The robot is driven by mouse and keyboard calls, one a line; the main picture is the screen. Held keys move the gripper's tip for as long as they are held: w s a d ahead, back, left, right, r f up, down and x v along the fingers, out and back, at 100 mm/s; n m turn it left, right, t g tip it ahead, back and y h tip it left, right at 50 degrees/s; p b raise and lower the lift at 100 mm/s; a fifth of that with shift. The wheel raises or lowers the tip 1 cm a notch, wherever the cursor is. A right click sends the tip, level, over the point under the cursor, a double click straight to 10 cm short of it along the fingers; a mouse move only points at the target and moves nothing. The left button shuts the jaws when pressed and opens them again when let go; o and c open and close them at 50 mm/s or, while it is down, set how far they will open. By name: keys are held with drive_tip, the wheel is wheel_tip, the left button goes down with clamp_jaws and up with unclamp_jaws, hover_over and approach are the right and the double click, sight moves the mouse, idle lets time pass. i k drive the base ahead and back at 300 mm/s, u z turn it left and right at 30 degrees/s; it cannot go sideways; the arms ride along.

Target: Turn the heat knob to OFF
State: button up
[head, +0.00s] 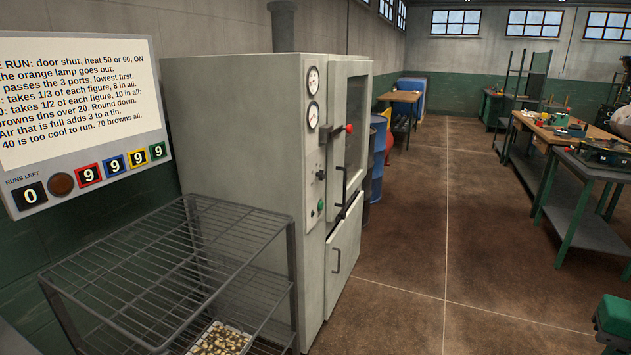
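The grey oven-like cabinet (235,130) stands at the centre left with its front facing right. On its narrow front strip is a small black knob (321,175), probably the heat knob; its marks and setting are too small to read. A green button (320,206) sits below it. Two round white gauges (313,80) are above. The tall windowed door (354,120) looks shut, with a red-knobbed lever (349,128) at its left edge. My gripper is not in view.
A wire rack (165,265) with a tray of small pieces (220,340) stands in front of the cabinet's side. A sign panel (80,115) reads 0 runs left, its round lamp dark. Workbenches (590,180) line the right; a green-topped stool (613,318) is at lower right. The middle floor is clear.

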sight(321, 175)
drive_tip(key=u, duration=0.05)
drive_tip(key=i, duration=1)
drive_tip(key=z, duration=0.05)
